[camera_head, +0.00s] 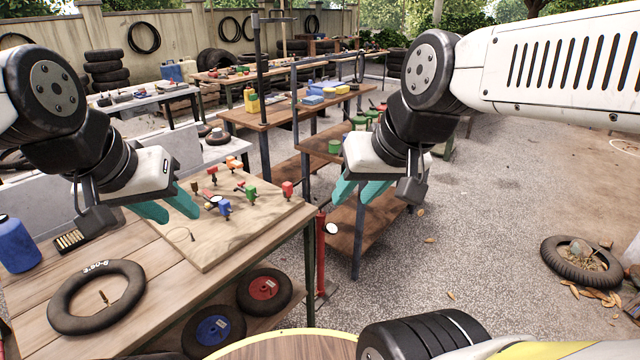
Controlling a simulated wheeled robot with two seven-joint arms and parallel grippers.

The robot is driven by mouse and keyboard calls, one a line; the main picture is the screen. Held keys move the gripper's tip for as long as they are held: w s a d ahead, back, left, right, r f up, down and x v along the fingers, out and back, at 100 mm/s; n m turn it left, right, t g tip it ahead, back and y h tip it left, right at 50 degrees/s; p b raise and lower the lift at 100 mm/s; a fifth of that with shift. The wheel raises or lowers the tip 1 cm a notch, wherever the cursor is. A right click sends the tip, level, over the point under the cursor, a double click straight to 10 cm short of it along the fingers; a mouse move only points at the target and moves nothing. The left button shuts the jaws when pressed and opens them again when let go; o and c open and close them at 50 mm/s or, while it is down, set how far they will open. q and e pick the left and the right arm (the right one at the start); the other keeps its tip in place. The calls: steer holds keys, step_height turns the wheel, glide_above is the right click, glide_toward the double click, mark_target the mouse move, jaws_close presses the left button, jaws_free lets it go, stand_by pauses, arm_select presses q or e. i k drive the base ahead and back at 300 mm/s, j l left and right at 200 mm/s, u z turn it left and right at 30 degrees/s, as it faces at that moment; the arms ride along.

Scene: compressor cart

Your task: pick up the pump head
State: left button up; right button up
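Several small coloured fittings lie on a wooden board (220,248) on the near workbench. They include a blue one (225,208), a green one (250,192), a red one (287,189) and an orange one (232,162). I cannot tell which of them, if any, is the pump head. A red upright pump-like body (320,255) stands by the bench's right end, with a round white dial (331,228) near it. My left gripper (181,217) is open and empty above the board's left part. My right gripper (349,203) is open and empty, right of the board, past the bench edge.
A black inner tube (62,310) lies on the bench's front left, near a blue container (17,245). Wheels with red (263,289) and blue (213,330) hubs sit on the lower shelf. A shelved table (300,112) stands behind. A tyre (580,262) lies on open ground at right.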

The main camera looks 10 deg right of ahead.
mark_target(287, 187)
steer(key=z, duration=0.15)
steer(key=u, duration=1.6)
steer(key=z, duration=1.6)
steer(key=i, duration=1.15)
